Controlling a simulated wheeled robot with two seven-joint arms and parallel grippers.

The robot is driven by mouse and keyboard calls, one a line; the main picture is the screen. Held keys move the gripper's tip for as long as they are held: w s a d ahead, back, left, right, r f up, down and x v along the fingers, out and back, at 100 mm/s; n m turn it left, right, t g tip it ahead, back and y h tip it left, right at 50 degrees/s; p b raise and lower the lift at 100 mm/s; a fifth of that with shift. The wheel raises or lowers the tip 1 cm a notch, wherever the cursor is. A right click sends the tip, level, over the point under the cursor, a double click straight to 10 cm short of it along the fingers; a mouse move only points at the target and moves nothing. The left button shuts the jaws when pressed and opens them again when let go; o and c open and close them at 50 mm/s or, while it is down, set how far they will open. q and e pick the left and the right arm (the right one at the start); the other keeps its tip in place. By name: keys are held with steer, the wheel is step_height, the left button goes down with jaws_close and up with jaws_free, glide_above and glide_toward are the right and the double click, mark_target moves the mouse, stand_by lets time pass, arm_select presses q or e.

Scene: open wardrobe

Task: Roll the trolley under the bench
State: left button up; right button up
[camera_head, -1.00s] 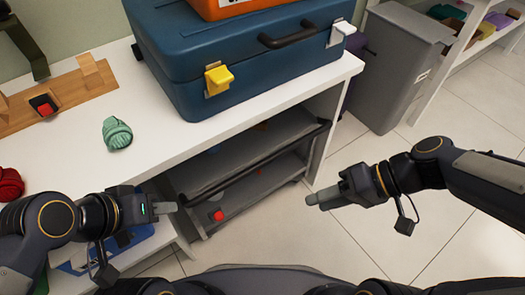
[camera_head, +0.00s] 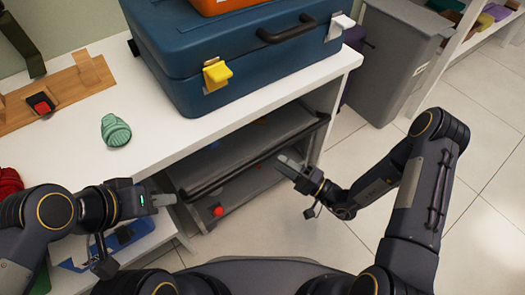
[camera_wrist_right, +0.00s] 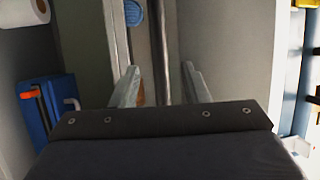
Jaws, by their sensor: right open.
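The grey trolley (camera_head: 225,163) stands mostly under the white bench (camera_head: 150,165), its dark handle bar (camera_head: 240,165) running along the near side. My right gripper (camera_head: 283,163) is open close to the right part of this bar. In the right wrist view, the dark bar (camera_wrist_right: 159,50) shows beyond and between the two spread fingers (camera_wrist_right: 160,85); I cannot tell whether they reach around it. My left gripper (camera_head: 168,200) is near the bar's left end, apparently empty; its finger gap is not clear. The trolley's far side is hidden by the bench top.
A blue suitcase (camera_head: 190,65) with a yellow latch and a green rolled item (camera_head: 115,130) lie on the bench. A red item (camera_head: 218,210) shows low on the trolley. A grey bin (camera_head: 385,60) stands at the right. The tiled floor (camera_head: 345,250) in front is clear.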

mark_target(262, 152)
steer(key=b+x, duration=0.1)
steer(key=x, duration=0.6)
steer(key=shift+w+a, duration=0.15)
steer(key=shift+a, duration=0.2)
steer(key=shift+c, duration=0.3)
jaws_close()
